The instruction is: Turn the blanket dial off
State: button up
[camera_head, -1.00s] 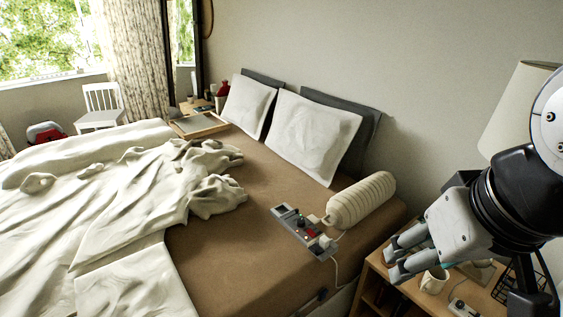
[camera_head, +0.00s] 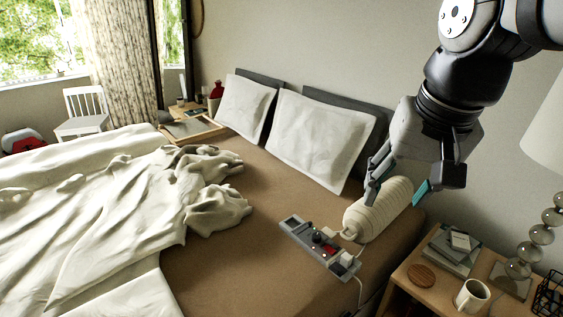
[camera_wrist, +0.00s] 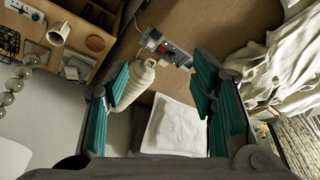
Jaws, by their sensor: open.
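A grey control box (camera_head: 320,248) lies on the brown bed sheet near the bed's right edge. It has dark knobs, a red part (camera_head: 329,250) and a white plug-like piece at its right end. I cannot tell which knob is the blanket dial or how it is set. The box also shows in the wrist view (camera_wrist: 157,42), beyond my fingertips. My gripper (camera_head: 396,192) is open and empty, above and partly in front of a cream ribbed roll (camera_head: 372,221) beside the box. In the wrist view the roll (camera_wrist: 132,86) shows between my fingers.
The nightstand (camera_head: 405,283) at right holds a mug (camera_head: 472,295), a round coaster (camera_head: 421,276), stacked items and a beaded lamp. A small white device (camera_wrist: 24,9) sits there too. White pillows (camera_head: 318,138) lean behind the roll. A rumpled blanket (camera_head: 100,220) covers the left.

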jog(key=w+f+m+g+b, duration=0.1)
jog(key=w+f+m+b, duration=0.35)
jog(key=w, duration=0.85)
jog(key=m+g+b, duration=0.3)
jog(key=m+b, duration=0.3)
jog(key=b, duration=0.8)
send_over(317, 235)
notch_tip(317, 235, down, 31)
notch_tip(317, 235, down, 14)
jog(key=b, duration=0.3)
jog(key=c, duration=1.2)
